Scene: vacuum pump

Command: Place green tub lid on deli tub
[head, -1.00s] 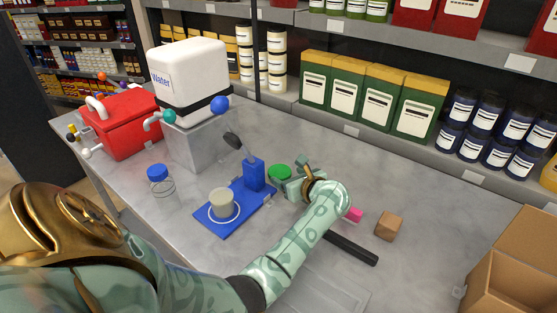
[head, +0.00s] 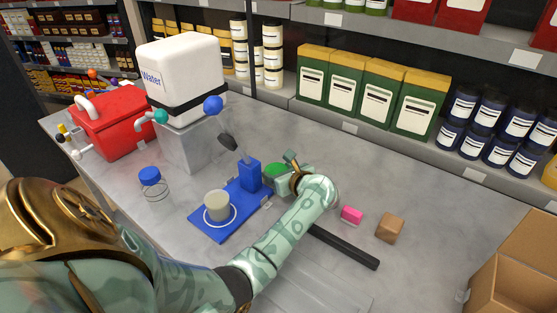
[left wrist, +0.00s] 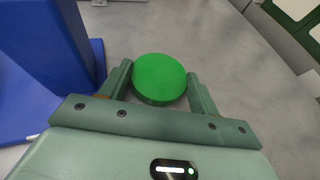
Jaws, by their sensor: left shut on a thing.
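The green tub lid (head: 276,169) is a round green disc to the right of the blue upright block. In the left wrist view the lid (left wrist: 160,79) sits between the two fingers. My left gripper (head: 284,172) is shut on it, one finger on each side (left wrist: 160,88). In the head view the gripper partly hides the lid, and I cannot tell whether the lid touches the table. The deli tub looks to be the round beige tub (head: 217,205), standing upright inside a white ring on the blue board (head: 212,232). My right gripper is not in view.
The blue upright block (head: 250,175) stands between tub and lid, with a dark paddle (head: 228,142) above it. A pink block (head: 351,215), brown block (head: 389,227) and black bar (head: 344,246) lie right.

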